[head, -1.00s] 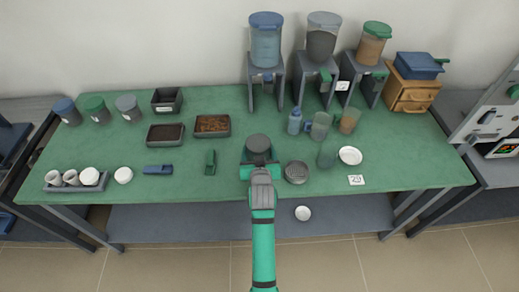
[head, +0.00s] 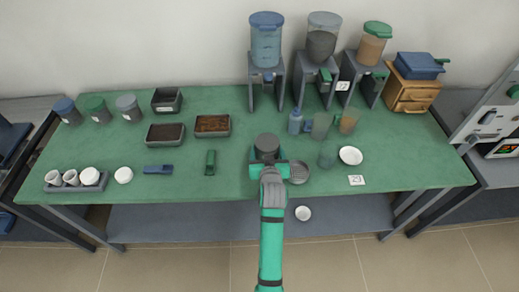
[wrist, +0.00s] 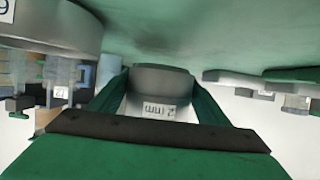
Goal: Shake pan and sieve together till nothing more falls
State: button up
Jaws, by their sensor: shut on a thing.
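My gripper (head: 268,160) is shut on a dark grey round vessel (head: 266,142) and holds it above the front middle of the green table. In the wrist view the vessel (wrist: 160,80) sits between the two green fingers, and a white label on it seems to read "2 mm", upside down. I cannot tell whether it is the sieve alone or sieve and pan stacked. A round grey dish with a perforated-looking face (head: 299,173) lies just right of my gripper, partly covered by it. Anything falling from the held vessel is not visible.
Several dispensers on stands (head: 322,60) stand at the back. Dark trays (head: 213,125) and a green scoop (head: 210,163) are left. A white bowl (head: 303,213) sits on the lower shelf.

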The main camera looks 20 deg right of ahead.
aim_at(260, 145)
jog(key=shift+w+a+r, duration=0.1)
jog(key=shift+a, duration=0.2)
jog(key=shift+w+a+r, duration=0.2)
jog(key=shift+a+r, duration=0.1)
jog(key=shift+r, duration=0.2)
jog(key=shift+w+a+r, duration=0.2)
jog(key=shift+a+r, duration=0.05)
jog(key=shift+r, duration=0.25)
jog(key=shift+a+r, duration=0.2)
jog(key=shift+a, duration=0.05)
jog(key=shift+a+r, duration=0.1)
jog(key=shift+r, duration=0.1)
jog(key=shift+s+d+r, duration=0.2)
jog(key=shift+d+r, duration=0.05)
jog(key=shift+r, duration=0.25)
jog(key=shift+a, duration=0.15)
jog(key=shift+a, duration=0.1)
